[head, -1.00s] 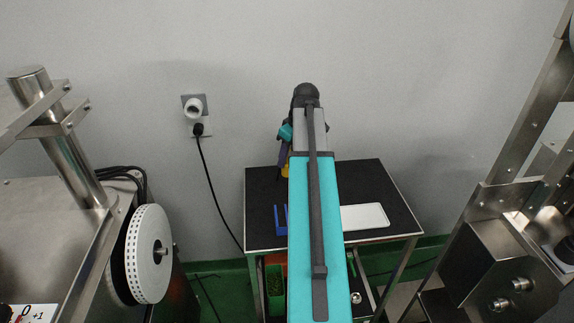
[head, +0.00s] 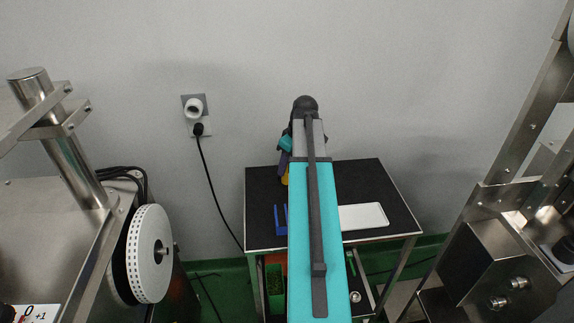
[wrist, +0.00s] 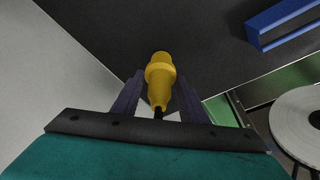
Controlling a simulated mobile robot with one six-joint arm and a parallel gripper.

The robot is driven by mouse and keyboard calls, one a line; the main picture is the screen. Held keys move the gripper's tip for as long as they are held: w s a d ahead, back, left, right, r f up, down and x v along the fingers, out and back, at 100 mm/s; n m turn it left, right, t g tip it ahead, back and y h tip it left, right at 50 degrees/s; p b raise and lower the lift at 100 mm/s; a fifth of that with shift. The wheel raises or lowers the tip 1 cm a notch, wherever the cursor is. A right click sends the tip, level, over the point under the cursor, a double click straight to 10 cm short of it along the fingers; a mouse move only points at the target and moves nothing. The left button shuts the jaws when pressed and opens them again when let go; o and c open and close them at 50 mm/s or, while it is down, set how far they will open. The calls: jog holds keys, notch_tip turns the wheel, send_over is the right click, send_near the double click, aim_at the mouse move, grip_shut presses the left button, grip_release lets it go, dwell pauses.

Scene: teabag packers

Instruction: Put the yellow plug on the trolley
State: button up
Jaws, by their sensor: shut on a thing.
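The yellow plug (wrist: 159,72) is between the two fingers of my gripper (wrist: 159,88) in the wrist view, and the gripper is shut on it. In the head view only a small yellow bit of the plug (head: 285,179) shows beside my arm, over the trolley's left part. The trolley (head: 375,180) has a black top and stands against the wall. In the wrist view its black top (wrist: 215,65) lies beyond the plug. I cannot tell whether the plug touches the top.
A blue holder (head: 281,222) and a white tray (head: 363,216) lie on the trolley top. Its right and back parts are bare. A wall socket with a black cable (head: 212,180) is to the left. Metal machines with a white reel (head: 149,254) flank the space.

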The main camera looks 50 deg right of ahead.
jog(key=o, duration=1.1)
jog(key=shift+o, duration=0.2)
jog(key=shift+r, duration=0.2)
jog(key=b+v, duration=0.1)
jog(key=v, duration=1)
jog(key=shift+r+b, duration=0.35)
jog(key=shift+b, duration=0.05)
jog(key=shift+s, duration=0.15)
